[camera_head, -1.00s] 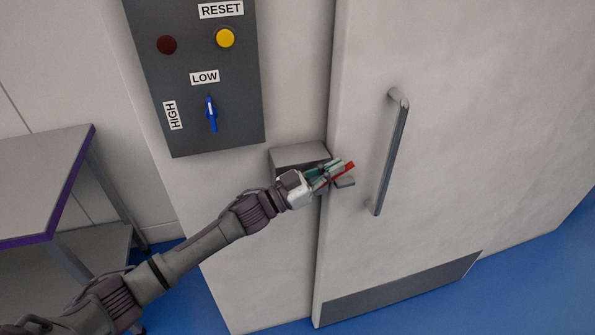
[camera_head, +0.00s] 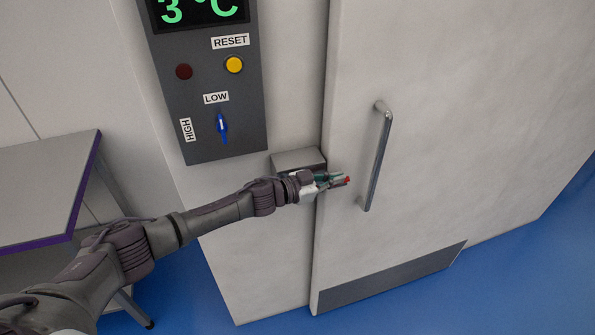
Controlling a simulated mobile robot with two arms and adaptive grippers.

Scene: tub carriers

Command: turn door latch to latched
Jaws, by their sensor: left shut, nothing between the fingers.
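The door latch is a grey box (camera_head: 298,158) at the door's left edge, with a small red part (camera_head: 346,180) showing at my fingertips. Most of the red part is hidden behind my left gripper, so its angle cannot be told. My left gripper (camera_head: 338,182) is shut, with its fingertips over the door's edge just below and right of the grey box. Whether the fingers touch the red part cannot be told. The door (camera_head: 440,130) is a large white panel that looks closed against the frame. My right gripper is not in view.
A vertical bar handle (camera_head: 378,158) stands right of the gripper. A grey control panel (camera_head: 232,145) with a blue switch (camera_head: 222,126), a yellow button (camera_head: 234,64) and a dark red lamp (camera_head: 184,72) is on the wall above. A table (camera_head: 40,190) stands at the left.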

